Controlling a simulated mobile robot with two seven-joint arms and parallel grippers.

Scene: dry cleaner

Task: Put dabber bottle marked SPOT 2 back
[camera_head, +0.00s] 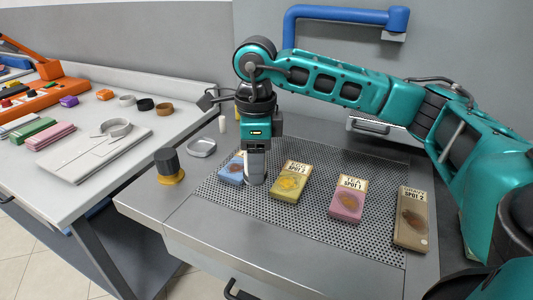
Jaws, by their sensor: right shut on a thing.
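My right gripper (256,172) points down over the left part of the perforated metal work surface (320,230). It is shut on a pale grey thing (255,180) with a rounded base, which looks like the dabber bottle. The fingers cover most of it, and no SPOT 2 mark on it can be read. It stands at or just above the surface, between a blue stained swatch (231,170) and a yellow stained swatch (290,181). I cannot tell whether it touches them. My left gripper is not in view.
A pink swatch (348,200) and a brown swatch (412,219) lie to the right. A dark brush with a yellow base (169,168) and a clear dish (202,147) stand left. A small white bottle (222,124) stands behind.

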